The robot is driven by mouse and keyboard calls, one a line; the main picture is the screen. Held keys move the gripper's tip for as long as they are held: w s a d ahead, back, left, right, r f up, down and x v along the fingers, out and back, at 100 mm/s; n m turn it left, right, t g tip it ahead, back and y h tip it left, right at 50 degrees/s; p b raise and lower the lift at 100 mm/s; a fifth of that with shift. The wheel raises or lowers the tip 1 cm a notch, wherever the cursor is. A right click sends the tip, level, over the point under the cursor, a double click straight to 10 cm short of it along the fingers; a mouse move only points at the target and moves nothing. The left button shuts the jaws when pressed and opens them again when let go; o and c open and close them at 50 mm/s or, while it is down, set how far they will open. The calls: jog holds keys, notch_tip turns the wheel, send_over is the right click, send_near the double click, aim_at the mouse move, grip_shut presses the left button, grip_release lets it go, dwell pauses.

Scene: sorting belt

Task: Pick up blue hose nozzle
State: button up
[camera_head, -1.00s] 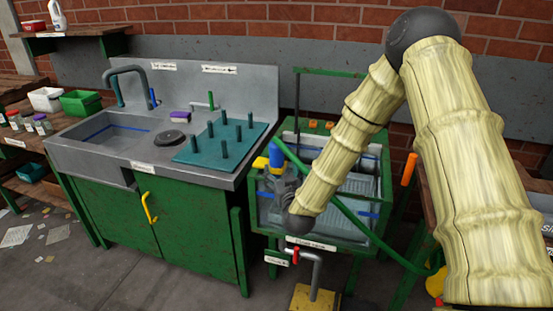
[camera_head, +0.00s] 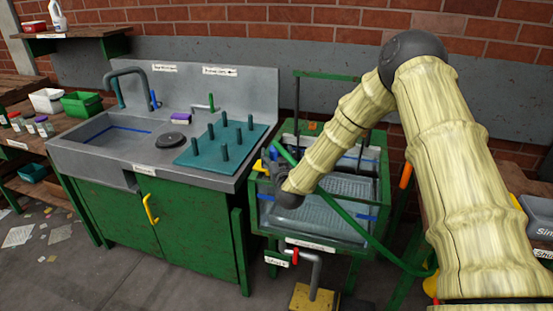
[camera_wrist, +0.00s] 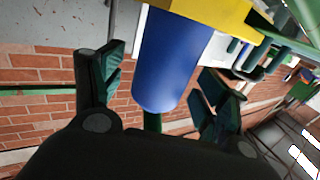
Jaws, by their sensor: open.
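The blue hose nozzle (camera_wrist: 172,62) hangs between the two fingers of my gripper (camera_wrist: 158,78) in the wrist view, with a yellow part (camera_wrist: 205,12) at its top. The fingers stand apart on either side of it, with gaps showing. In the head view my gripper (camera_head: 272,165) is at the left side of the green-framed wash tank (camera_head: 312,238). A small bit of the blue nozzle (camera_head: 274,153) shows there, mostly hidden by the gripper. The green hose (camera_head: 345,215) runs from near the gripper across the tank to the lower right.
The sink counter (camera_head: 110,165) with a teal peg board (camera_head: 205,152) stands left of the tank. A thin green frame (camera_head: 330,75) rises behind the tank. A grey pipe with a red handle (camera_head: 303,256) is in front.

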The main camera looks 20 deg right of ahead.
jog(key=shift+w, duration=0.55)
jog(key=c, duration=1.2)
jog(key=shift+r, duration=0.1)
jog(key=shift+r+b, duration=0.95)
jog(key=shift+r, duration=3.95)
